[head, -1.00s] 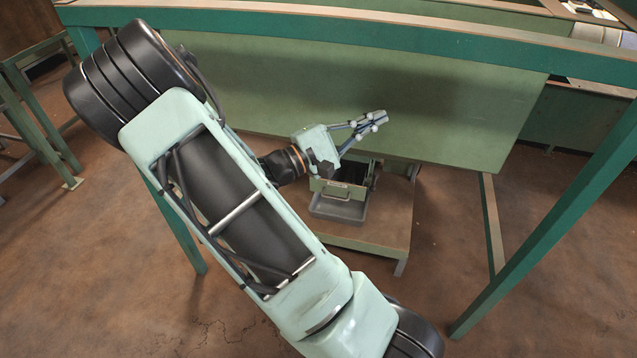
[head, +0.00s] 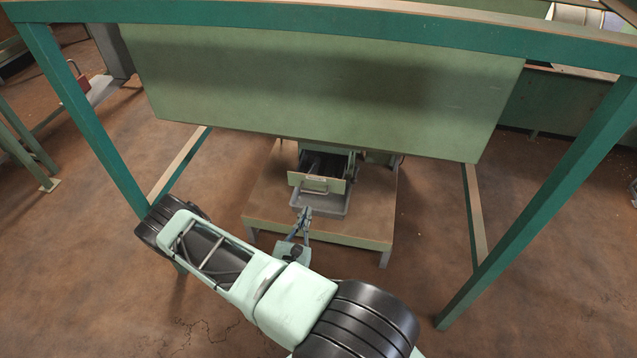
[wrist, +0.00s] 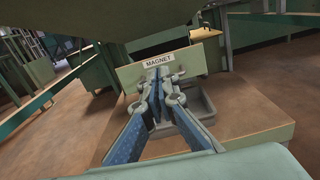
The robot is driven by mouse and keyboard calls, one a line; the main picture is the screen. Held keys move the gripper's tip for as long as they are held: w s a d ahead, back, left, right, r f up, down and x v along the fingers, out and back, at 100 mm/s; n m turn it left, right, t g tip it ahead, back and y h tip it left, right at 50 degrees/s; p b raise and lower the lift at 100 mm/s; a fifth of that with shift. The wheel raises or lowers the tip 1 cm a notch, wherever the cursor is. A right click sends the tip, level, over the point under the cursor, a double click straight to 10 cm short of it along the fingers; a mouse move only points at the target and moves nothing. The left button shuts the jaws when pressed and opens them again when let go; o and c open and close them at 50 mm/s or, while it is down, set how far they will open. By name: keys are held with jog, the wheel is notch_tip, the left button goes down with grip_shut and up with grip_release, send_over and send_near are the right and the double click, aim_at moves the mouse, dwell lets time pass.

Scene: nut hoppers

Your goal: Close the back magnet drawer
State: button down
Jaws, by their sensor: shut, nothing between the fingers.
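The drawer with a pale green front (head: 309,184) and a metal handle stands pulled out under the machine, its dark inside showing behind the front. In the wrist view its front (wrist: 128,76) bears a label reading MAGNET. Only this one drawer shows clearly, and I cannot tell from its label if it is the back one. My gripper (head: 305,211) is shut and empty, in front of the drawer front. In the wrist view my gripper (wrist: 158,68) points at the front just below the label. I cannot tell if the tips touch it.
A grey tray (head: 333,208) sits below the drawer on a low wooden-topped stand (head: 265,205). A large green panel (head: 310,85) hangs above, inside a green frame with a leg (head: 545,200) at the right. Floor around the stand is clear.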

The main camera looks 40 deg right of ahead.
jog(key=f, duration=0.1)
jog(key=b, duration=0.3)
send_near(318, 177)
jog(key=x, duration=0.6)
jog(key=shift+d+f, duration=0.1)
jog(key=shift+d, duration=0.05)
jog(key=shift+w+d, duration=0.2)
jog(key=shift+w+n+y, duration=0.1)
jog(key=shift+n+y, duration=0.2)
